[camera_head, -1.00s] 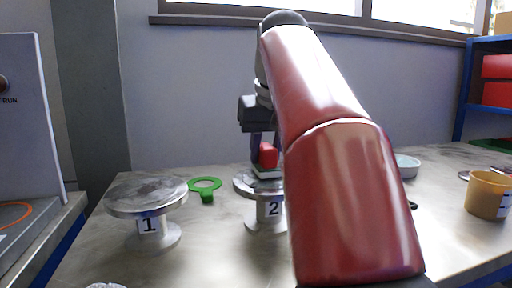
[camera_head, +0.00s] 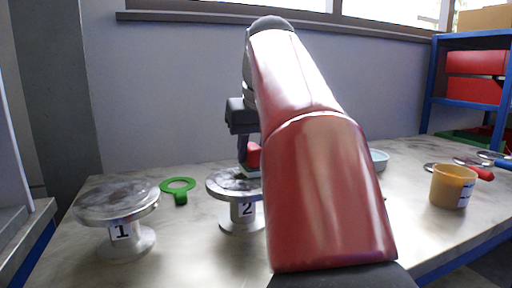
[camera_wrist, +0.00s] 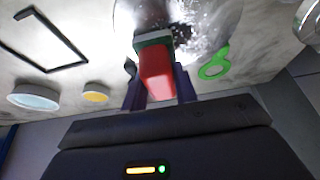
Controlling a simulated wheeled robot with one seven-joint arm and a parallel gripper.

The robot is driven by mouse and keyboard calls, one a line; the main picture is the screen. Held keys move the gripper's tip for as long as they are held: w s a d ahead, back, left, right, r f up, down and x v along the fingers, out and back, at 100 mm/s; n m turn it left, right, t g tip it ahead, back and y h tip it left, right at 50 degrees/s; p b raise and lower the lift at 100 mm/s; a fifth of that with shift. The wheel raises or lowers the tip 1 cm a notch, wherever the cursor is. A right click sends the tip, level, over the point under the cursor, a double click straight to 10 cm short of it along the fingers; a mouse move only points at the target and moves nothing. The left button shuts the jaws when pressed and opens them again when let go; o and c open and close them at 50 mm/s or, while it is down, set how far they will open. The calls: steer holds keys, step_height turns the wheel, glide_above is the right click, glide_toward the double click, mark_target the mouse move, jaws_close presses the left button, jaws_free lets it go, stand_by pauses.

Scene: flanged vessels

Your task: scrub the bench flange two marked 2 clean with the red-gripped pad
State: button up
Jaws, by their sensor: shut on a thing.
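The flange marked 2 (camera_head: 222,184) stands on the bench in the head view, its top smeared grey and partly hidden by my arm. In the wrist view its top (camera_wrist: 208,22) shows dark patches and bright specks. My gripper (camera_wrist: 159,88) is shut on the red grip of the pad (camera_wrist: 155,72). The pad's pale and green base is at the flange's top; I cannot tell how firmly it touches. In the head view the pad's red grip (camera_head: 253,155) shows just left of my arm, over the flange's right part.
The flange marked 1 (camera_head: 117,200), also smeared, stands to the left. A green ring tool (camera_head: 178,188) lies between the flanges. A tan cup (camera_head: 452,186) and a pale blue dish (camera_head: 378,160) stand to the right. A black frame outline (camera_wrist: 47,45) lies on the bench in the wrist view.

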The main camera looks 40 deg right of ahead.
steer(key=shift+w+a, duration=0.2)
steer(key=shift+a, duration=0.5)
steer(key=shift+w+a, duration=0.2)
steer(key=shift+a, duration=0.5)
steer(key=shift+w+a+f, duration=0.1)
steer(key=shift+w+a, duration=0.2)
steer(key=shift+a, duration=0.65)
steer(key=shift+w+a+f, duration=0.1)
steer(key=shift+w+a, duration=0.15)
steer(key=shift+a, duration=0.7)
steer(key=shift+r, duration=0.15)
step_height(320, 180, up, 6)
steer(key=shift+f, duration=0.1)
